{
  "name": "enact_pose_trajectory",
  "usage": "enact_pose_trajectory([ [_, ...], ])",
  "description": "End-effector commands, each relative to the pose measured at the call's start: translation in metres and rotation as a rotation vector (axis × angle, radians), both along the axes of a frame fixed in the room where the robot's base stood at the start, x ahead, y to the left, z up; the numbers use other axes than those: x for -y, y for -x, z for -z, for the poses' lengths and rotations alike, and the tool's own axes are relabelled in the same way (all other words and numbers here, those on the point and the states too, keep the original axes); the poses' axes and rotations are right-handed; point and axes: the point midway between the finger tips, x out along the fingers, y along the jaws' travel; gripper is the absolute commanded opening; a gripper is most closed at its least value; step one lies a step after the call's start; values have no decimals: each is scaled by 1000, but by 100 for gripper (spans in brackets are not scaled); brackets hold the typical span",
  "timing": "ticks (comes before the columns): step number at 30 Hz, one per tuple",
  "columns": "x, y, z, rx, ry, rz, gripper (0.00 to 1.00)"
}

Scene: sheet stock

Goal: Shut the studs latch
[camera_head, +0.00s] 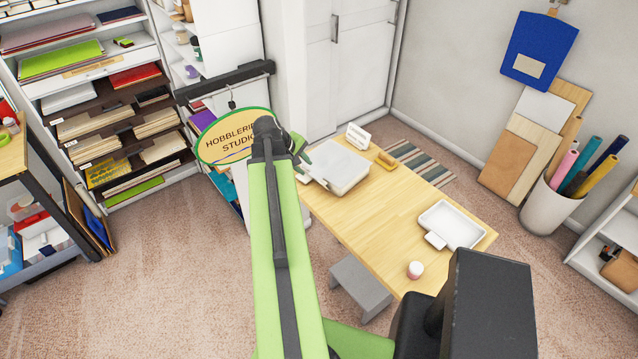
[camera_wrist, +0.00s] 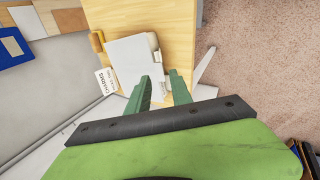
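A pale grey-white closed box (camera_head: 340,168) sits at the far left end of the wooden table. It also shows in the wrist view (camera_wrist: 128,62), just beyond my fingers. Small pale fittings (camera_wrist: 153,42) are on the box's edge; I cannot tell which is the studs latch or whether it is open. No studs label is readable. My gripper (camera_wrist: 162,84) has two green fingers held apart with nothing between them. In the head view my gripper (camera_head: 300,152) is beside the box's left end, partly hidden by my arm; contact cannot be told.
A small white sign (camera_head: 357,135) stands behind the box, and a tan roller-like item (camera_head: 386,160) lies to its right. A white tray (camera_head: 455,224) and a pink-white jar (camera_head: 414,270) are nearer. The table's middle (camera_head: 385,208) is clear. A hanging oval sign (camera_head: 232,134) is close left.

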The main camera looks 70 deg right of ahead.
Motion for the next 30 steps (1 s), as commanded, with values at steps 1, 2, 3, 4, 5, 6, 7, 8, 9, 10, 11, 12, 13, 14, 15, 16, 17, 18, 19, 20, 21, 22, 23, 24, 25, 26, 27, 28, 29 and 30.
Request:
enact_pose_trajectory([
  [1,7,2,22,0,0,1,26],
  [2,10,3,28,0,0,1,26],
  [3,15,5,37,0,0,1,26],
  [4,18,6,43,0,0,1,26],
  [5,21,8,49,1,0,2,26],
  [6,26,10,57,1,0,2,26],
  [7,29,11,63,0,0,1,26],
  [8,32,12,69,1,1,0,26],
  [9,36,14,77,2,0,0,26],
  [10,40,16,83,1,-1,2,26],
  [11,43,17,89,1,-1,2,26],
  [12,47,19,96,1,-1,2,26],
  [13,50,20,101,1,-1,2,26],
  [14,53,22,106,1,-1,1,26],
  [15,56,23,112,1,-1,1,26],
  [16,59,24,116,1,-1,1,26],
  [17,61,26,119,1,-1,1,26],
  [18,63,27,123,1,-1,2,26],
  [19,65,28,125,1,-1,2,26],
  [20,66,28,126,1,-1,2,26],
  [21,68,29,128,1,-1,2,26],
  [22,68,29,129,1,-1,2,26],
  [23,69,30,129,1,-1,1,26],
  [24,69,30,130,1,-1,1,26],
  [25,70,30,129,2,0,0,26],
  [26,70,30,129,2,0,0,26],
  [27,70,30,129,2,0,0,26],
  [28,70,30,128,2,0,0,26],
  [29,69,30,128,1,-1,1,26],
  [30,69,30,128,1,-1,1,26],
])
